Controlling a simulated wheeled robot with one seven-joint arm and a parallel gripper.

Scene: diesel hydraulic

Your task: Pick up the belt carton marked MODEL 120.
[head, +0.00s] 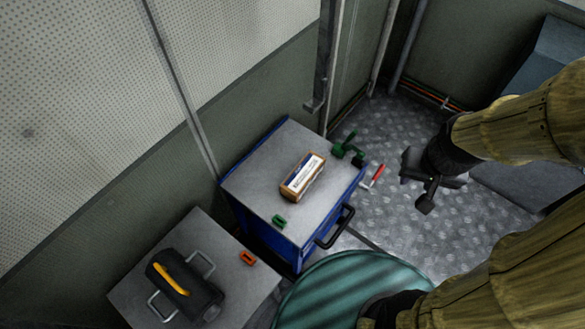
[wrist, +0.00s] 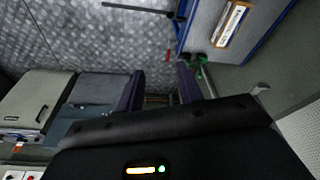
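A brown belt carton (head: 302,177) with a white and blue label lies on the grey top of the blue cabinet (head: 234,186). The label's print is too small to read, so I cannot confirm MODEL 120. The carton also shows in the wrist view (wrist: 230,24), at the upper right on the cabinet top. My gripper (head: 416,185) is to the right of the cabinet, over the floor and apart from the carton. In the wrist view its two fingers (wrist: 160,84) stand well apart with nothing between them.
A green clamp-like thing (head: 348,148) sits at the cabinet's right corner, near a red-handled tool (head: 374,177). A small green block (head: 279,221) lies on the cabinet's front.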

